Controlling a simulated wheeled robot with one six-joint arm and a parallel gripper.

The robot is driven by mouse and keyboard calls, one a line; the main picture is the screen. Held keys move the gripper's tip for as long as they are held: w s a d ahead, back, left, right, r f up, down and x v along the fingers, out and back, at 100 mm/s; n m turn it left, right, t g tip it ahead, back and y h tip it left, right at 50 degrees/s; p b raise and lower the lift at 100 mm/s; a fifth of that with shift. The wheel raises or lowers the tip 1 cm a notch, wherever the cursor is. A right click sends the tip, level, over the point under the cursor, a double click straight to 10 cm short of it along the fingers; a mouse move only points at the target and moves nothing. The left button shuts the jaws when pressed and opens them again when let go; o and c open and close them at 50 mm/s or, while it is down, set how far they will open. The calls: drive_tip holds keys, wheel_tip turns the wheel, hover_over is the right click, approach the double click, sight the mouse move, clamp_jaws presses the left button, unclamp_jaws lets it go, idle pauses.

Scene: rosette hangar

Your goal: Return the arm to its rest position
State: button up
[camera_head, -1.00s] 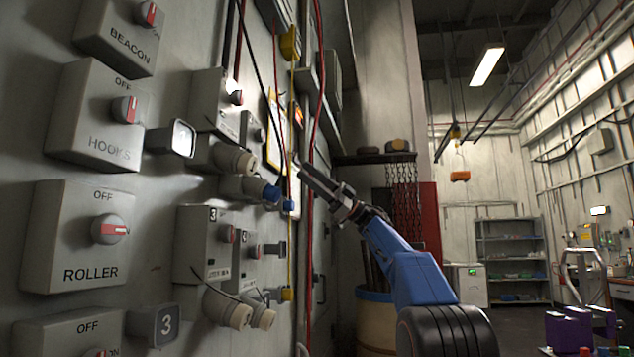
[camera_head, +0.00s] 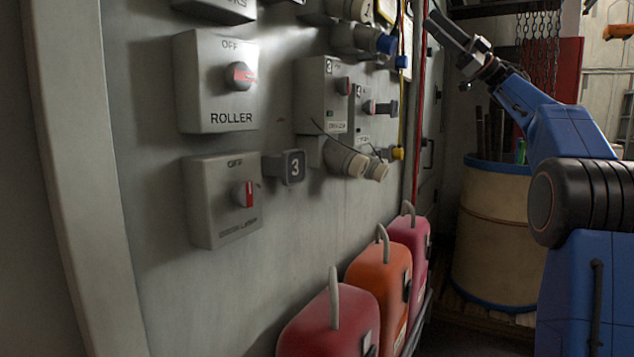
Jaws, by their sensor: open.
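My gripper (camera_head: 452,38) is at the end of my blue arm at the upper right of the head view. It is raised, points up and to the left, and is open with nothing seen between its fingers. It appears apart from the wall panel, in front of the red cables and the dark door behind. My arm is bent, with its upper links angled up and left from the black joint.
Red (camera_head: 331,318) and orange (camera_head: 378,277) canisters stand along the wall's foot. A cream drum (camera_head: 492,235) stands behind my arm.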

drive_tip(key=s+f+m+t+h, duration=0.4)
drive_tip(key=f+m+h, duration=0.5)
drive_tip(key=f, duration=0.3)
drive_tip(key=s+f+m+t+h, duration=0.4)
drive_tip(key=f+m+h, duration=0.6)
drive_tip(key=f, duration=0.1)
drive_tip(key=s+f+m+t+h, duration=0.4)
drive_tip(key=f+m+h, duration=0.5)
drive_tip(key=f, duration=0.3)
drive_tip(key=s+a+f+n+g+y, duration=0.1)
drive_tip(key=s+a+f+g, duration=0.1)
drive_tip(key=s+f, duration=0.8)
drive_tip(key=s+a+f+n+g+y, duration=0.1)
drive_tip(key=s+a+f+g, duration=0.2)
drive_tip(key=s+f, duration=0.7)
drive_tip(key=s+a+f+n+g, duration=0.1)
drive_tip(key=s+a+f+g, duration=0.2)
drive_tip(key=s+f+g, duration=0.3)
drive_tip(key=s+f, duration=0.5)
drive_tip(key=f, duration=0.4)
drive_tip(key=shift+f+y, duration=0.35)
drive_tip(key=shift+y, duration=0.05)
